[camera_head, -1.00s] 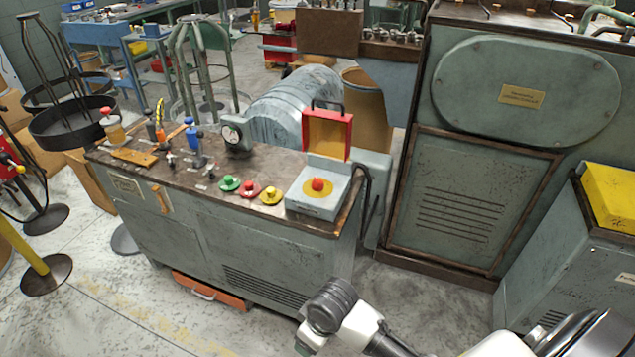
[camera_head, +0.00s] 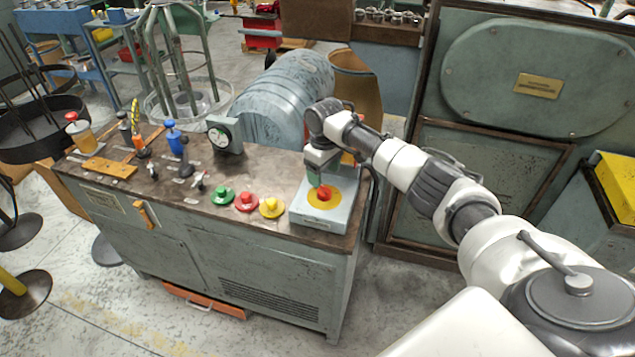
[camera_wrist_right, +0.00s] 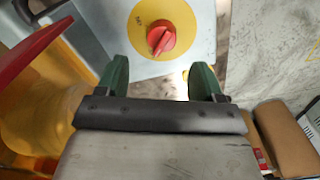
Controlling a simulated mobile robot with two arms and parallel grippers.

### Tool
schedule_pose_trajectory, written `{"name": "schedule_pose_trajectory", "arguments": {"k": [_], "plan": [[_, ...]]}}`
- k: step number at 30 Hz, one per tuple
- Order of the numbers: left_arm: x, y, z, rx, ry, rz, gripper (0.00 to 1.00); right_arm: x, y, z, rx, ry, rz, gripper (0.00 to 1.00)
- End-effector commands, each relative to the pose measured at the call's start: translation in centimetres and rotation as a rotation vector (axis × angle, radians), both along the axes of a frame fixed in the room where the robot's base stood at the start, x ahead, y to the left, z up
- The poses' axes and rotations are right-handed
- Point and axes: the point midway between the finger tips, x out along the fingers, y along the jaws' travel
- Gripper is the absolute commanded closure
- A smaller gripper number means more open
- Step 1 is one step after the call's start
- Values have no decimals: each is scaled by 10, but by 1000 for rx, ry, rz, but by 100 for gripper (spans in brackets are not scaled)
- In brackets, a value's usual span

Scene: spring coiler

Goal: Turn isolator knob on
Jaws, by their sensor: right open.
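The isolator knob is red (camera_head: 323,192) and sits on a yellow disc (camera_head: 335,199) on top of a grey box (camera_head: 312,218) at the right end of the control bench. In the right wrist view the red knob (camera_wrist_right: 161,38) shows a ridged grip, with lettering on the yellow disc (camera_wrist_right: 193,22) beside it. My right gripper (camera_head: 319,184) points down at the knob from above. Its green fingers (camera_wrist_right: 160,78) are apart with nothing between them, and the knob lies just beyond them. My left gripper is not in view.
Green (camera_head: 223,196), red (camera_head: 246,202) and yellow (camera_head: 271,207) buttons sit left of the box. A dial gauge (camera_head: 224,134) and several levers stand farther left. The box's raised red lid (camera_wrist_right: 30,50) is close beside my right gripper.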

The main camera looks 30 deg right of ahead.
Motion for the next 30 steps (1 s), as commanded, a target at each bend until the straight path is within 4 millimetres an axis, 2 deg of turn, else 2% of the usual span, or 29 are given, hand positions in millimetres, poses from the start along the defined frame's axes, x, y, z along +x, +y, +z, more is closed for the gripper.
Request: {"name": "schedule_pose_trajectory", "arguments": {"k": [3,6,8,11,18,22,30], "plan": [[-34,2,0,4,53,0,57,-1,1,-20,-1,5,0,33],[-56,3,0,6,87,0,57,-1,1,-36,0,4,0,33],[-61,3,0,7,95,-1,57,-1,1,-45,0,3,1,33],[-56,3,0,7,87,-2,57,-1,1,-56,-1,2,0,33],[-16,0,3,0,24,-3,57,-1,1,-64,-1,0,2,33],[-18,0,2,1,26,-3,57,-1,1,-64,-1,0,2,33],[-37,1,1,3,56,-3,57,-1,1,-64,-1,0,2,72]]}}
